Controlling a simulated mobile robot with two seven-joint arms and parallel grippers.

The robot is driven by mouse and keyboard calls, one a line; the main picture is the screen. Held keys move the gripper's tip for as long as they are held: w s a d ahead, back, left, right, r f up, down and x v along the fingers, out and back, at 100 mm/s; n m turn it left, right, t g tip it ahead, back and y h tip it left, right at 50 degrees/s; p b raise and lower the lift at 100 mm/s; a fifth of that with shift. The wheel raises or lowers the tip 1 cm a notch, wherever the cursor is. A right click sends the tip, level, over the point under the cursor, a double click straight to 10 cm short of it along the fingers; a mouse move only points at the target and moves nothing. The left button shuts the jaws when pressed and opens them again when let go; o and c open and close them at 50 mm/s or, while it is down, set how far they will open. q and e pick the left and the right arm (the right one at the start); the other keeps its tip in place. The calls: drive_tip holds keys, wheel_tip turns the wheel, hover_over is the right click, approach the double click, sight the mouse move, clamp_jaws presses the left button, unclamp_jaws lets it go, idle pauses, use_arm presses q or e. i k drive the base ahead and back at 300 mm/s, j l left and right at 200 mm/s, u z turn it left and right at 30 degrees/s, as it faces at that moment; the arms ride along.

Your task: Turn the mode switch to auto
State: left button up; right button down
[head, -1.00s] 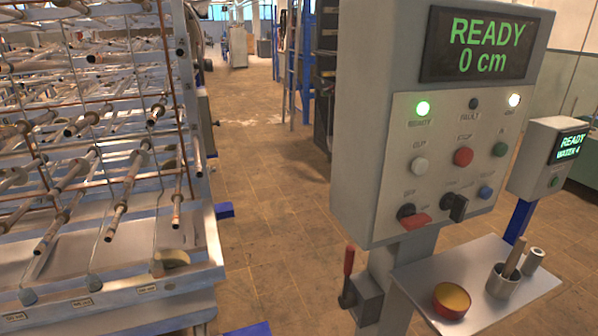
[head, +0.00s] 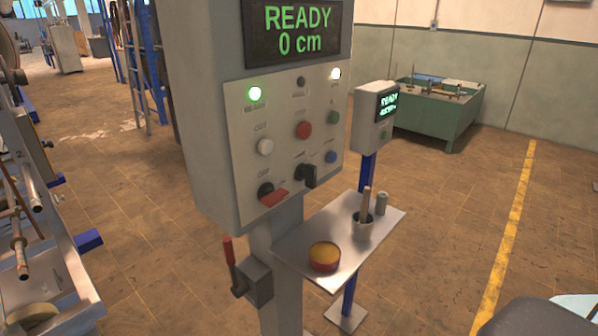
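The grey control cabinet (head: 206,120) stands upright in the middle left of the head view. Low on its pale front panel (head: 240,135) are two rotary switches. One has a black handle (head: 308,176) and sits at lower centre. The other has a red handle (head: 273,199) and sits at lower left, its handle pointing to the right. The labels are too small to read, so I cannot tell from them which is the mode switch. The display (head: 300,30) reads "READY 0 cm". Neither of my grippers is in view.
A metal shelf (head: 300,245) juts out below the panel, bearing a red and yellow round tin (head: 324,257) and a cup (head: 363,224). A red lever (head: 229,251) is on the post. A smaller "READY" box (head: 372,140) stands behind.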

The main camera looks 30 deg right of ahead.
sight(308, 172)
drive_tip(key=i+l, duration=0.15)
drive_tip(key=l, duration=0.75)
drive_tip(key=i+l+u, duration=0.1)
drive_tip(key=l, duration=0.75)
drive_tip(key=i+l, duration=0.1)
drive_tip(key=l, duration=0.8)
drive_tip(key=i+l+u, duration=0.1)
drive_tip(key=l, duration=0.8)
